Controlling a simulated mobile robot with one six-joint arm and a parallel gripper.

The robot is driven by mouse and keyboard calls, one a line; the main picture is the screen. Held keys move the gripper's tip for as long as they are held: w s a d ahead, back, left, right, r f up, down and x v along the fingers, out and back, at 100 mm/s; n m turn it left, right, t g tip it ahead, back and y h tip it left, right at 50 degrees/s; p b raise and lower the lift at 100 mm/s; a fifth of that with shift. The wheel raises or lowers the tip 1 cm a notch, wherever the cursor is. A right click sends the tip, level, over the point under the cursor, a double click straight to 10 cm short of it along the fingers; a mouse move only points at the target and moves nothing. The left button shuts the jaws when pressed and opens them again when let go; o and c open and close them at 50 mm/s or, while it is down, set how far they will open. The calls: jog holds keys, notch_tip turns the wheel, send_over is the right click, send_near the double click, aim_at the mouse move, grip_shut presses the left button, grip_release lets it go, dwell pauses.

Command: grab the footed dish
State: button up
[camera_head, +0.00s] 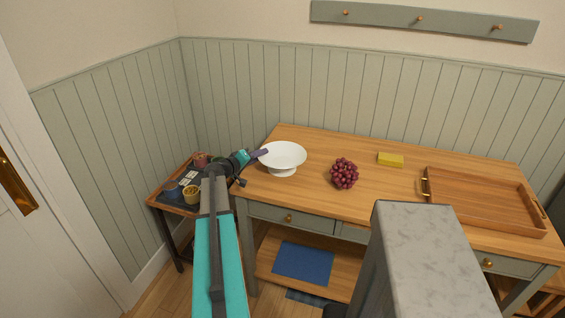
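The footed dish (283,156) is a wide, shallow white bowl on a short foot. It stands upright on the wooden table near its left end. My gripper (261,153) reaches in from the left, with a purple-grey finger at the dish's left rim. I cannot tell whether the finger touches the rim or is just short of it. The other finger is not clearly visible, so I cannot see whether the gripper is open or shut.
Red grapes (344,174) lie right of the dish on the table (310,207). A yellow block (390,159) is farther back. A wooden tray (480,201) fills the table's right. A small side table (160,200) with several little pots stands under my arm.

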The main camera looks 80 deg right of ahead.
aim_at(282, 158)
jog(key=shift+p+x, duration=0.8)
jog(key=shift+x, duration=1.1)
grip_shut()
jog(key=shift+a, duration=0.1)
